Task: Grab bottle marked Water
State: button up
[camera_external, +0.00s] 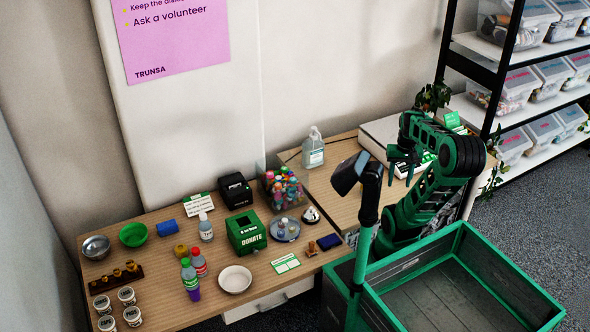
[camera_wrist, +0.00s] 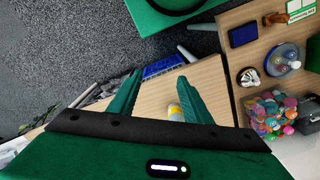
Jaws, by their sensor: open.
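A clear pump bottle (camera_external: 314,150) stands farther back. My gripper (camera_external: 398,156) is at the right, well away from the front bottles. In the wrist view my gripper (camera_wrist: 158,78) is open and empty above bare wood. A yellow-and-white item (camera_wrist: 175,112) shows partly beside one finger.
A green donate box (camera_external: 246,232), a clear bin of colourful items (camera_external: 283,186), a white bowl (camera_external: 235,279) and a round tray (camera_external: 285,230) crowd the table. A green-rimmed cart (camera_external: 490,262) stands in front at right. Shelves (camera_external: 540,95) stand behind right.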

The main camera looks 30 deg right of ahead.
jog(key=w+a+r+m+t, duration=0.1)
jog(key=w+a, duration=0.3)
jog(key=w, duration=0.4)
jog(key=w+a+r+t, duration=0.1)
jog(key=w+a, duration=0.2)
jog(key=w, duration=0.5)
jog(key=w+a+f+m+t+y, duration=0.1)
jog(key=w+a, duration=0.4)
jog(key=a, duration=0.6)
jog(key=w+a+f+m+t+y, duration=0.1)
jog(key=w+a+f+y, duration=0.1)
jog(key=w+a, duration=0.65)
notch_tip(320, 180, up, 3)
jog(key=m+g+y, duration=0.4)
jog(key=m+y, duration=0.5)
jog(key=y, duration=0.1)
send_over(198, 248)
jog(key=d, duration=0.5)
notch_tip(198, 248, down, 12)
jog(key=shift+d+f, duration=0.15)
jog(key=shift+f, duration=0.1)
jog(key=x, duration=0.5)
jog(key=shift+x, duration=2.95)
jog(key=shift+r, duration=0.2)
grip_shut()
